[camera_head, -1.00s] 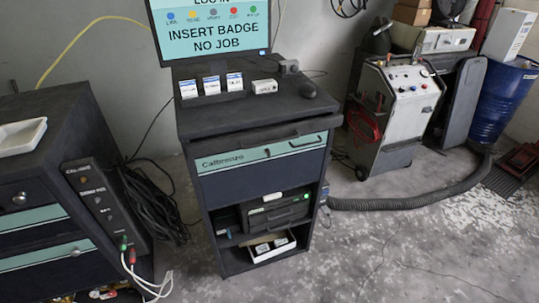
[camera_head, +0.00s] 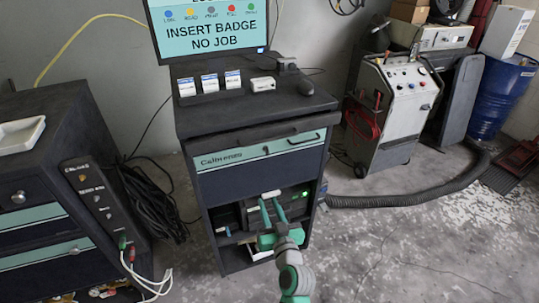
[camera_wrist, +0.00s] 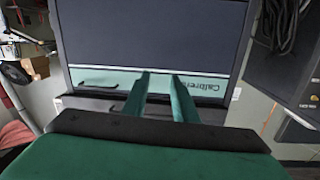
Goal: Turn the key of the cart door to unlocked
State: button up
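The cart (camera_head: 262,177) stands in the middle of the head view, with a dark door panel under a teal strip (camera_head: 235,158). A small dark mark on the strip (camera_head: 266,150) may be the key or lock; it is too small to tell. My gripper (camera_head: 271,201) is in front of the cart's lower open shelf, below the strip. Its two green fingers are apart, with nothing seen between them. In the wrist view the gripper (camera_wrist: 160,76) points toward the teal strip (camera_wrist: 208,87), which appears upside down. The fingers cover part of the strip, and no key is clear there.
A dark handle (camera_head: 306,139) is at the strip's right end. A black cabinet (camera_head: 50,150) with cables stands close on the left. A grey machine (camera_head: 395,110) and a floor hose (camera_head: 410,199) are on the right. The floor at front right is clear.

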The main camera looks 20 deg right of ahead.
jog(key=n+y, duration=0.1)
jog(key=n, duration=0.1)
send_near(268, 152)
jog(key=s, duration=0.2)
jog(key=shift+t, duration=0.3)
jog(key=w, duration=1.1)
jog(key=shift+f, duration=0.2)
grip_shut()
